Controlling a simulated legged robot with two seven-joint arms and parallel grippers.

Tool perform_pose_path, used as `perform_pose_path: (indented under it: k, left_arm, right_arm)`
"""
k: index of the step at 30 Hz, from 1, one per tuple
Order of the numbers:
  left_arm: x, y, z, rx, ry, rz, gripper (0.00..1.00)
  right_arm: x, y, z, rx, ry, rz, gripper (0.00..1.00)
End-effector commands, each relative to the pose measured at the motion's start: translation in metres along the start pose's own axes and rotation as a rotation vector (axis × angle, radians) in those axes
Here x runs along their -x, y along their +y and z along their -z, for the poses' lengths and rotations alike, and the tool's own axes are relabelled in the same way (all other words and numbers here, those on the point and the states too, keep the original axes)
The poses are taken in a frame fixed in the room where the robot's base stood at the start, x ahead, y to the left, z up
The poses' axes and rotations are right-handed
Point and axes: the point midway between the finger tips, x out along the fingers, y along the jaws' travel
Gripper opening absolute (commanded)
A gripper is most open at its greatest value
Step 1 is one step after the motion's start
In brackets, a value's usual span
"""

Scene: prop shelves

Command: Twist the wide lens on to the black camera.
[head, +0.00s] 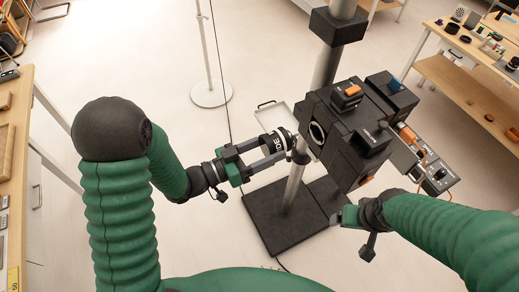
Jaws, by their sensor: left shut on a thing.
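The black camera (345,150) is a bulky boxy body on a stand at the centre right. Its round mount, a pale ring (317,133), faces left toward my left gripper. The wide lens (270,145) is a short black cylinder with white lettering and a pale band. My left gripper (284,151) is shut on the lens, holding it just left of the mount; a small gap seems to show between them. My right gripper (340,216) is low beside the camera's underside, its fingers mostly hidden, so I cannot tell its opening.
The camera's column (325,65) rises from a dark base plate (265,215). A pale tray (272,118) sits behind the lens. A control box (437,178) with orange cables is right of the camera.

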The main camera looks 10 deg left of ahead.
Motion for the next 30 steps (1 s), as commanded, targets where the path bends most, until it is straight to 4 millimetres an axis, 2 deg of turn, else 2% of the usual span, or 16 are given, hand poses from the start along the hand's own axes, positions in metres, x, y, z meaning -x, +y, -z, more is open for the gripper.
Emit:
perform_pose_path:
  k: [3,8,17,30]
  left_arm:
    - [-0.015,0.006,0.0,-0.005,-0.002,-0.008,0.12]
    - [-0.024,0.003,0.0,-0.003,0.002,-0.007,0.12]
    - [-0.015,-0.009,0.001,0.007,0.013,-0.005,0.12]
    - [-0.028,-0.01,-0.001,0.006,0.013,-0.006,0.12]
  right_arm:
    - [0.0,0.001,0.0,-0.002,0.0,-0.001,0.82]
    - [0.0,0.001,0.0,-0.003,0.0,-0.001,0.82]
    - [-0.002,0.001,-0.001,-0.002,0.0,-0.001,0.82]
    - [-0.005,0.001,-0.001,-0.002,0.0,-0.001,0.82]
